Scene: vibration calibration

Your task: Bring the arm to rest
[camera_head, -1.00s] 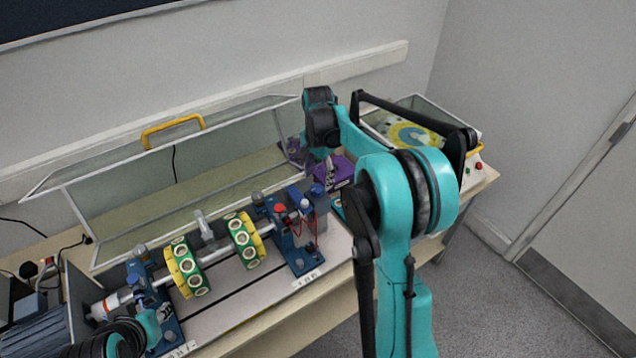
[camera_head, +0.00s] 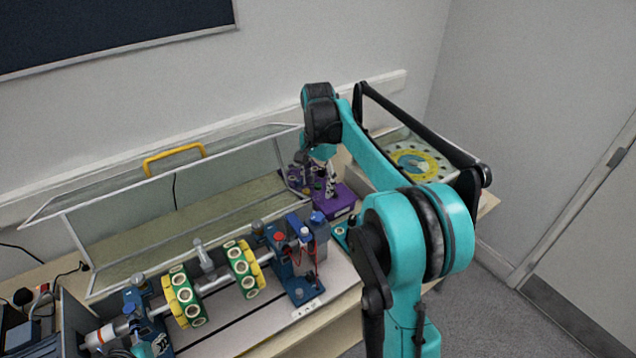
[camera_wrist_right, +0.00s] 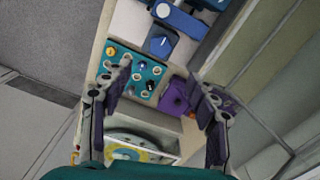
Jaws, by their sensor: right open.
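My right arm rises at the right of the head view and bends over the bench, with its wrist high behind the rig. My right gripper (camera_head: 318,178) hangs from that wrist, partly hard to make out against purple parts. In the right wrist view the right gripper (camera_wrist_right: 160,78) shows both fingers spread wide with nothing between them. A teal panel with knobs (camera_wrist_right: 135,75) and a purple box (camera_wrist_right: 176,97) lie beyond the fingers, apart from them. My left gripper cannot be made out.
A rotor rig with two green-yellow discs (camera_head: 244,268) stands on a pale base plate (camera_head: 265,325). A clear cover with a yellow handle (camera_head: 175,157) stands open behind it. The purple box (camera_head: 336,204) sits by the right wrist. A case with a yellow disc (camera_head: 415,165) is at the right.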

